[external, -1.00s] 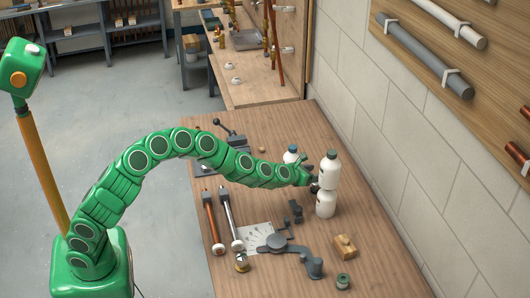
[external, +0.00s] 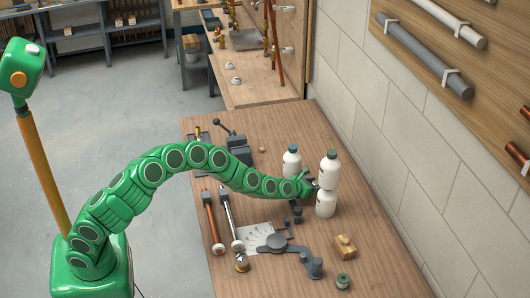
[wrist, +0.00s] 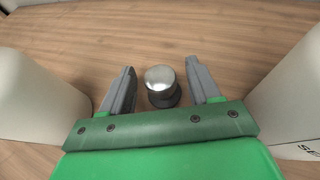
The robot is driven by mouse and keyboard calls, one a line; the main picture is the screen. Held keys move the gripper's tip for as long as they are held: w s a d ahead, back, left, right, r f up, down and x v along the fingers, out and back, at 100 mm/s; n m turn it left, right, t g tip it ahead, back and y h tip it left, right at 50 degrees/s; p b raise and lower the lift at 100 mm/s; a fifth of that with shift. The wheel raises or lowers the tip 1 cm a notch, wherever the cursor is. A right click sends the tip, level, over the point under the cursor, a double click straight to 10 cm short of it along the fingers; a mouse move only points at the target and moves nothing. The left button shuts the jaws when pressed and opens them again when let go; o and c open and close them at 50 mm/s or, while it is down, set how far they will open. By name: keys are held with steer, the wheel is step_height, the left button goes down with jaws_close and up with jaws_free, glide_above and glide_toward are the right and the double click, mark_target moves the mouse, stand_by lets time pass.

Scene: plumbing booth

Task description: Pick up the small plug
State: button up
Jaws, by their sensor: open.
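The small plug (wrist: 162,85) seems to be the round thing with a shiny silver top and a dark base in the wrist view. It stands upright on the wooden bench between my two fingers, with a gap on each side. My gripper (wrist: 163,85) is open and empty, its grey fingertips on either side of the plug. In the external view my gripper (external: 310,186) is low over the bench by the white bottles, and I cannot make out the plug there.
White bottles (wrist: 25,95) (wrist: 295,95) flank my gripper closely. In the external view, one has a blue cap (external: 292,160) and one a green cap (external: 328,172). A vise (external: 237,148), pipes (external: 229,215) and a wooden block (external: 345,246) lie around on the bench.

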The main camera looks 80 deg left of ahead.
steer(key=shift+w+a+f, duration=0.15)
steer(key=shift+w+a, duration=0.1)
steer(key=shift+w, duration=0.4)
steer(key=shift+c, duration=0.3)
steer(key=c, duration=1)
steer(key=shift+r, duration=1.7)
steer(key=a+r+v, duration=0.1)
steer(key=v, duration=0.7)
steer(key=a+r+v, duration=0.1)
steer(key=r+v, duration=0.1)
steer(key=v, duration=0.6)
steer(key=shift+a+r, duration=0.15)
steer(key=shift+a, duration=0.1)
